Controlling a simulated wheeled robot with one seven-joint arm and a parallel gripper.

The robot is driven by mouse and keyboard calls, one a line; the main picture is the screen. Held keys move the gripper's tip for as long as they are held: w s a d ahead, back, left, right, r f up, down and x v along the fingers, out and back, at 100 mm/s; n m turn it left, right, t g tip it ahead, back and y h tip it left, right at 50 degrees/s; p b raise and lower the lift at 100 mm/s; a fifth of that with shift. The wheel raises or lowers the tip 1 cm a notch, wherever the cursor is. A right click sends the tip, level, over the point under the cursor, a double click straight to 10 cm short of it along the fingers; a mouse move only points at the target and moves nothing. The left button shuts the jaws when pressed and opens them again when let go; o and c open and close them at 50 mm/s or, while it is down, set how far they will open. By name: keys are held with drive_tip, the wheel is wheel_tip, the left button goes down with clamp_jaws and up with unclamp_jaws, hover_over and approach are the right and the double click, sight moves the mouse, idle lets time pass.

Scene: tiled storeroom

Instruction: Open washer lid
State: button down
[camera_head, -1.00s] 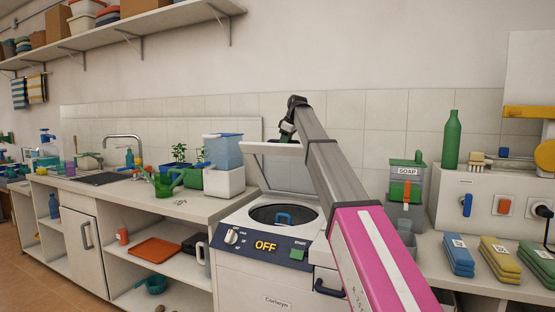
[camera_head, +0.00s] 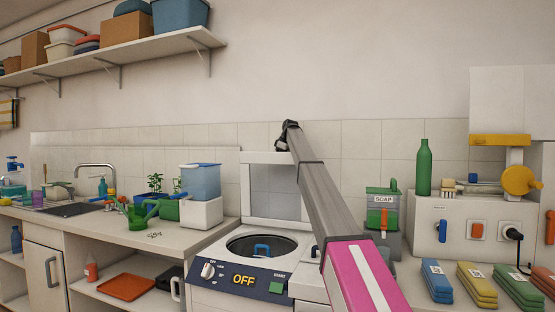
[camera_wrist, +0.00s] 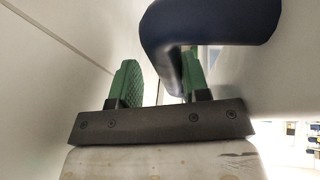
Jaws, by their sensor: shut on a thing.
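The washer (camera_head: 225,300) is a white top-loader with a dark front panel reading OFF. Its lid (camera_head: 247,195), a white frame around a grey see-through pane, stands about upright behind the round drum opening (camera_head: 262,245). A blue handle shows inside the drum. My gripper (camera_head: 285,138) is at the lid's top edge, mostly hidden by its own dark wrist. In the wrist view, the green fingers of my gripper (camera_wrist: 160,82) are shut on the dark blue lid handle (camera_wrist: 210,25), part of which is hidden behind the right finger.
A white box with a blue tub (camera_head: 200,180) and a green watering can (camera_head: 140,215) stand on the counter left of the washer. A soap dispenser (camera_head: 382,215) stands to the right. Folded cloths (camera_head: 437,280) lie at the right. A shelf (camera_head: 110,60) hangs above.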

drive_tip(key=c, duration=1.8)
unclamp_jaws()
drive_tip(key=shift+w+d+f, duration=0.25)
drive_tip(key=shift+w+f, duration=0.1)
drive_tip(key=shift+f, duration=0.2)
drive_tip(key=shift+c, duration=0.2)
drive_tip(key=o, duration=0.9)
drive_tip(key=shift+c, duration=0.2)
drive_tip(key=v, duration=1)
drive_tip(key=shift+s+r, duration=0.1)
drive_tip(key=shift+r, duration=0.25)
drive_tip(key=shift+d, duration=0.1)
